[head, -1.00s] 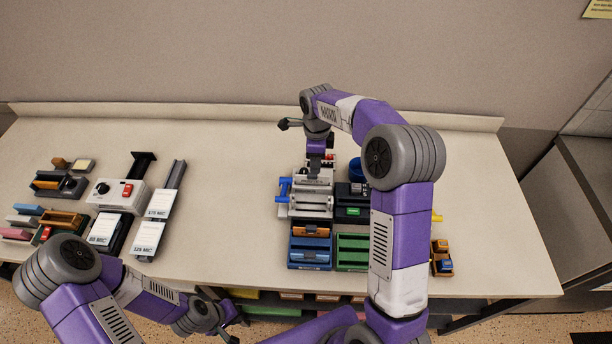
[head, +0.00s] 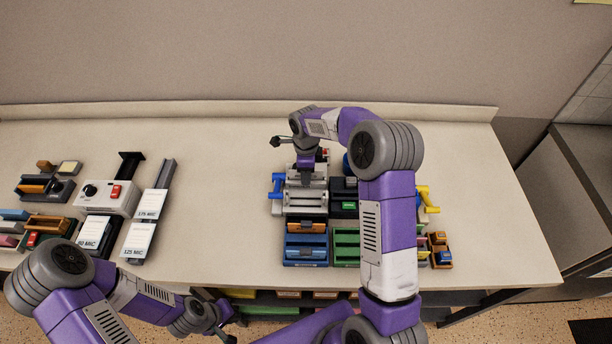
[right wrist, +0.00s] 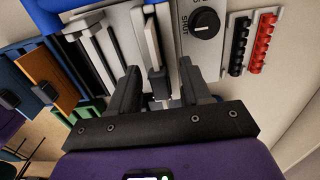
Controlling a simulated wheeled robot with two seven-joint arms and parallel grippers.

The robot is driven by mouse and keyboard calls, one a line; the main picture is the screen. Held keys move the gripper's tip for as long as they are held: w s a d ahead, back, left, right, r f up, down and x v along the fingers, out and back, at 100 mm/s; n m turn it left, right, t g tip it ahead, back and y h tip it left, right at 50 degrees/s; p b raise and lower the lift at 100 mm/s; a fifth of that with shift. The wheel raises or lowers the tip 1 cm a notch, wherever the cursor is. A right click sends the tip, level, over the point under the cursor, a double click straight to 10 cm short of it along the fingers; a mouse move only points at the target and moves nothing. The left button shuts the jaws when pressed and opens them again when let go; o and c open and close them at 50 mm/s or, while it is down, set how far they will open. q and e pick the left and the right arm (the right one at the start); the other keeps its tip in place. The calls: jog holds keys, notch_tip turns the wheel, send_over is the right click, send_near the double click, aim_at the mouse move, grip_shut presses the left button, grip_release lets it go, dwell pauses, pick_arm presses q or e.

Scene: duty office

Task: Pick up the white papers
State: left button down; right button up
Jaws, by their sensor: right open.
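My right gripper (right wrist: 160,92) points down over the grey and white desk machine (head: 305,201); its fingers are apart. In the right wrist view, a thin upright white piece (right wrist: 151,38) stands ahead of the gap between the fingers; I cannot tell whether it is paper or part of the machine. White labelled packs, 175 MIC (head: 150,204), 125 MIC (head: 137,240) and a third (head: 95,232), lie on the left of the desk, away from both grippers. My left gripper (head: 232,325) hangs by the desk's front edge; its opening is unclear.
A white control box (head: 107,198) with a dial stands at left. Blue (head: 306,250) and green (head: 346,247) trays sit before the machine. Red and black combs (right wrist: 263,43) lie beside it. The desk's middle (head: 215,190) is clear.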

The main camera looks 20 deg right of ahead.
grip_shut()
